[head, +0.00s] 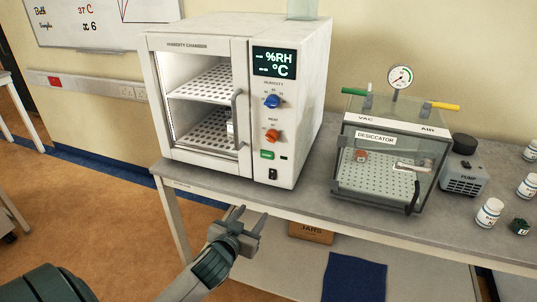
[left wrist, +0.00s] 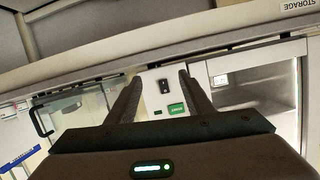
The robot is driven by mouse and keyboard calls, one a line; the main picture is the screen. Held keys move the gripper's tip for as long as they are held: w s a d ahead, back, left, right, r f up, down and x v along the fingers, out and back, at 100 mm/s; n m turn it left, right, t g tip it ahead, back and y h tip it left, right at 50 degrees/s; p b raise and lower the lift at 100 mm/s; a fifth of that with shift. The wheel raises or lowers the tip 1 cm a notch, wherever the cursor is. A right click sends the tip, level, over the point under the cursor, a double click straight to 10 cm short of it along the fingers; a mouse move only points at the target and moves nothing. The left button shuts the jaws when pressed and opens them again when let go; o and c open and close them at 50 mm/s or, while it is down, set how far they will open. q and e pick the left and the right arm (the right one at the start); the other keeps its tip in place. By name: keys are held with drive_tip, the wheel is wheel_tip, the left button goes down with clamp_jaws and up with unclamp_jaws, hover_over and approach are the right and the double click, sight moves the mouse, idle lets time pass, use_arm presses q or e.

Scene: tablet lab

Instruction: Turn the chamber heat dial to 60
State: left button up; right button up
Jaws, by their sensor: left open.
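The humidity chamber (head: 290,120) is a white cabinet on the bench, with a lit interior behind a glass door. Its orange-red heat dial (head: 272,136) sits on the front panel, below the blue humidity dial (head: 272,101). The number that the heat dial points to is too small to read. The display (head: 274,63) shows dashes before %RH and °C. My left gripper (head: 251,215) is open and empty, below and in front of the chamber, apart from it. In the left wrist view the green button (left wrist: 177,109) and black switch (left wrist: 164,86) show between the fingers. My right gripper is not in view.
The chamber's door handle (head: 238,119) juts out left of the dials. The bench (head: 310,196) edge lies close to my left gripper. A desiccator (head: 385,165), a pump (head: 463,172) and several white jars stand to the right.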

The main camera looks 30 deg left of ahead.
use_arm(q)
drive_tip(key=s+d+r+n+t, duration=0.1)
drive_tip(key=s+r+t, duration=0.2)
drive_tip(key=r, duration=1.5)
drive_tip(key=shift+s+d+y, duration=0.2)
drive_tip(key=shift+s+y, duration=0.15)
drive_tip(key=shift+y, duration=0.05)
drive_tip(key=shift+w, duration=0.15)
drive_tip(key=p, duration=0.5)
approach(270, 140)
drive_tip(key=x, duration=0.9)
drive_tip(key=shift+w+a, duration=0.1)
drive_tip(key=c, duration=1)
